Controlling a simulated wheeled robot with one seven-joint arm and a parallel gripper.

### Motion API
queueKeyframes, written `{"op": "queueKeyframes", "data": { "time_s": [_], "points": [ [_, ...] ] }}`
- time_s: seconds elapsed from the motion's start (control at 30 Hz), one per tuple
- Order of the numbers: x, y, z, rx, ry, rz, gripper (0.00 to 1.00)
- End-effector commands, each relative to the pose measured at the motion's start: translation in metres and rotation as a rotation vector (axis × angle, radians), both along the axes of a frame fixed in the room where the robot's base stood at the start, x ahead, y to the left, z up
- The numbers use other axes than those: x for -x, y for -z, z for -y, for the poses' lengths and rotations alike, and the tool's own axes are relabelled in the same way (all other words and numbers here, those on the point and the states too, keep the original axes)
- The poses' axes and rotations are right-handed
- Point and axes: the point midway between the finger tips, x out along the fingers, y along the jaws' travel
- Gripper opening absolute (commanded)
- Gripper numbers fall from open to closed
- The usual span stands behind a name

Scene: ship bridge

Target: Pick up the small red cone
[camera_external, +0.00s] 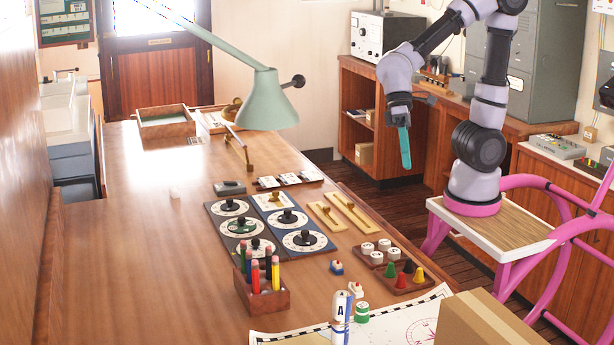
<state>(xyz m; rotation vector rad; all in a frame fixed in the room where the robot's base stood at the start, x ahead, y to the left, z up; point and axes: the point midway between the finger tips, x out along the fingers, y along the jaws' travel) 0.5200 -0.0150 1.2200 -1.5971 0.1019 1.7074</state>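The small red cone (401,282) stands in a small wooden tray (398,291) near the right edge of the long table. Beside it in the tray are a green cone (390,270), a yellow cone (419,276) and dark cones (408,267). My gripper (405,165) hangs high, pointing down, above and behind the tray in the picture and well apart from it. One flat teal finger shape shows at its end. I cannot tell whether it is open or shut.
Next to the cones is a tray of round white pieces (376,250). A pencil box (262,292), dial panels (268,228), a marker (341,318) and a chart (400,325) lie around. A cardboard box (490,322) is at front right. A green lamp (268,104) overhangs the table.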

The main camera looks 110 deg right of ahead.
Motion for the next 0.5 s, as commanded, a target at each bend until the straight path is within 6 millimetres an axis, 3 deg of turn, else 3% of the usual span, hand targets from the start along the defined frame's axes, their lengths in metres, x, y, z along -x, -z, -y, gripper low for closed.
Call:
{"op": "queueKeyframes", "data": {
  "time_s": [0.5],
  "points": [
    [-0.054,0.136,-0.033,-0.479,0.351,-0.589,0.31]
  ]
}}
